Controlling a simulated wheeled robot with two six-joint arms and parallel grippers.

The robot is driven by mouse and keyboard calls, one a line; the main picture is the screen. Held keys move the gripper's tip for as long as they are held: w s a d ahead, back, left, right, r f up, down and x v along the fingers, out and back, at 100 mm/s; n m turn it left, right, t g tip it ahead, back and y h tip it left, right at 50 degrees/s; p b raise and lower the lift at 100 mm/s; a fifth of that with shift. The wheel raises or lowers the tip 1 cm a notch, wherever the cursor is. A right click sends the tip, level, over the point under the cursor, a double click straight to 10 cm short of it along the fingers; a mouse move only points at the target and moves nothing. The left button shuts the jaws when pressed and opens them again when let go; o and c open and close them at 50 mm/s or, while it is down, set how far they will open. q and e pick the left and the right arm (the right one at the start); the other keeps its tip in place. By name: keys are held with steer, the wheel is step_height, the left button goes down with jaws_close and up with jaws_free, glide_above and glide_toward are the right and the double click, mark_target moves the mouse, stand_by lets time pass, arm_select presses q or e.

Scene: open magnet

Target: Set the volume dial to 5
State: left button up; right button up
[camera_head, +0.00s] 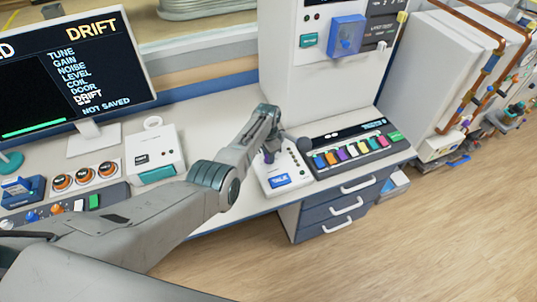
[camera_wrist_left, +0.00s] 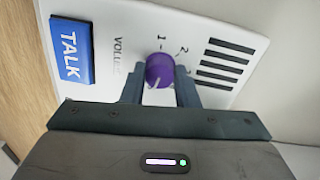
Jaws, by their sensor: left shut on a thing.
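The purple volume dial (camera_wrist_left: 159,69) sits on a white panel (camera_wrist_left: 115,33), beside the lettering "VOLU…" and small numerals, of which 1 and 2 are readable. A pale pointer mark on the dial shows at its lower edge, on the side towards my gripper. My left gripper (camera_wrist_left: 158,88) is shut on the dial, with one finger on each side. In the head view, my left gripper (camera_head: 268,148) reaches down to the panel, where a bit of the purple dial (camera_head: 269,157) shows. The other numerals are hidden or unclear. My right gripper is not in view.
A blue TALK button (camera_head: 280,181) lies near the dial, and a dark round knob or microphone (camera_head: 305,145) stands close to its right. A row of coloured keys (camera_head: 350,151) is farther right. A monitor (camera_head: 70,65) stands at the left.

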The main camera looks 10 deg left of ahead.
arm_select(q)
steer(key=o, duration=1)
steer(key=shift+c, duration=0.2)
steer(key=shift+r, duration=0.1)
steer(key=shift+r, duration=0.3)
step_height(320, 180, up, 10)
steer(key=shift+w+a+b, duration=0.15)
steer(key=shift+b, duration=0.25)
steer(key=shift+f, duration=0.1)
